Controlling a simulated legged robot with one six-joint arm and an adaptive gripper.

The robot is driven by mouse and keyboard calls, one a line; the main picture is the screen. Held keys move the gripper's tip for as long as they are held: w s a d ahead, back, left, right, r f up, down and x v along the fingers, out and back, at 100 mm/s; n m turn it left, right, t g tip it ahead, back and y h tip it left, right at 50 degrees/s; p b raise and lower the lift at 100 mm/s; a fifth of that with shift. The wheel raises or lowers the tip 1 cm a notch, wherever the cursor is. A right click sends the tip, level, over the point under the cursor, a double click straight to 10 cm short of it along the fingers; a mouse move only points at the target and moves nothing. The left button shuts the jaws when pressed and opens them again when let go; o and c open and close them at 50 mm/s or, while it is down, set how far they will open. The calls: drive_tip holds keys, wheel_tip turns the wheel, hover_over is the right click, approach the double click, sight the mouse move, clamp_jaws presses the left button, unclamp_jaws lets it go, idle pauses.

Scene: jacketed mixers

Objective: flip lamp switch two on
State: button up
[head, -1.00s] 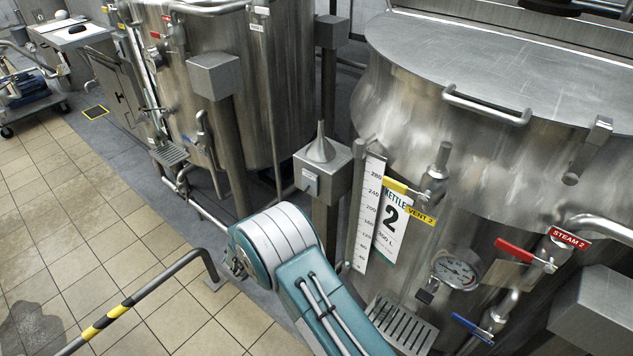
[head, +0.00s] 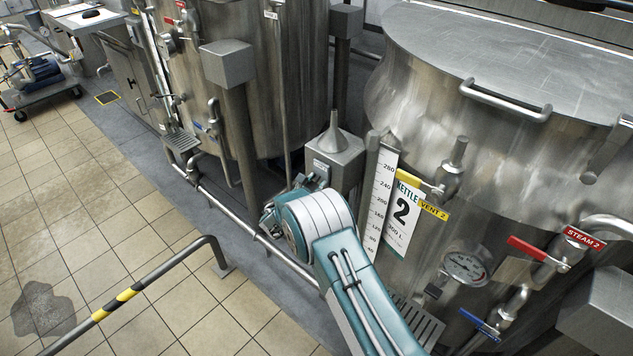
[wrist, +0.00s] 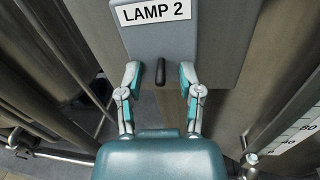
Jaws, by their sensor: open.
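The lamp 2 switch is a small dark lever (wrist: 160,71) on a grey box face, below a white "LAMP 2" label (wrist: 155,12) in the wrist view. My gripper (wrist: 159,78) is open, with one teal-and-grey finger on each side of the lever and a gap on both sides. The lever hangs downward in the picture; I cannot tell whether that is on or off. In the head view the grey lamp box (head: 343,160) stands on a post beside kettle 2. My arm's end is close to its front face, and the lever cannot be made out there.
Kettle 2 (head: 470,150), with its level scale (head: 383,205), red steam handle (head: 527,248) and blue handle (head: 478,322), stands right of the box. Another kettle (head: 270,80) is behind.

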drive_tip(key=shift+a, duration=0.3)
drive_tip(key=shift+d, duration=0.25)
clamp_jaws()
drive_tip(key=shift+d, duration=0.15)
drive_tip(key=shift+r, duration=0.15)
drive_tip(key=shift+g, duration=0.4)
drive_tip(key=g+y, duration=0.1)
drive_tip(key=r+g+y, duration=0.1)
drive_tip(key=g, duration=0.1)
drive_tip(key=shift+w+r+m+g+y, duration=0.1)
drive_tip(key=shift+r+m+g+y, duration=0.1)
drive_tip(key=shift+g+y, duration=0.7)
drive_tip(key=shift+w+r+m+g+y, duration=0.1)
drive_tip(key=shift+r+m+g+y, duration=0.1)
drive_tip(key=shift+g+y, duration=0.7)
drive_tip(key=shift+a+g, duration=0.2)
drive_tip(key=shift+g, duration=0.3)
